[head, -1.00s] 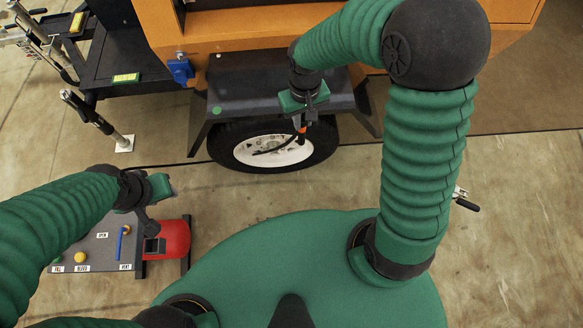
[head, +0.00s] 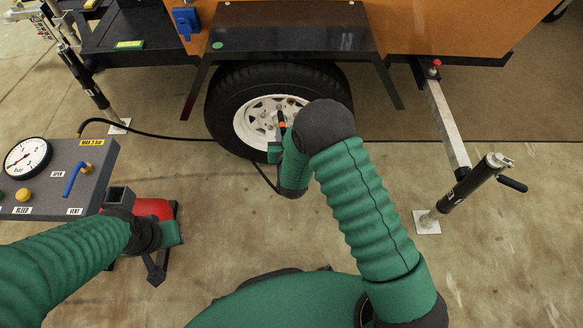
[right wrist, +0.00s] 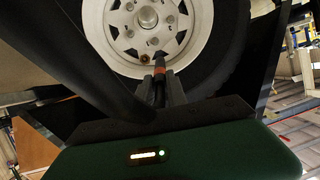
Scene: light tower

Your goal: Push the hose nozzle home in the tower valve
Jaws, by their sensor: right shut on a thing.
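The trailer wheel (head: 257,120) has a black tyre and a white rim. My right gripper (head: 279,139) is low in front of the rim, partly hidden by my own forearm. It is shut on the hose nozzle (head: 283,126), which shows an orange band. In the right wrist view the nozzle (right wrist: 161,69) stands between the fingers (right wrist: 160,88), its tip over the rim. A small brass-brown stub, perhaps the valve (right wrist: 145,58), shows left of the nozzle; I see a gap between them. My left gripper (head: 158,262) is beside the red tank; its jaw opening is unclear.
The black hose (head: 165,136) runs from the gauge panel (head: 60,180) across the floor to my right gripper. The black fender (head: 290,28) overhangs the wheel. An outrigger jack (head: 465,188) stands at right, another (head: 88,88) at left. The floor between wheel and right jack is clear.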

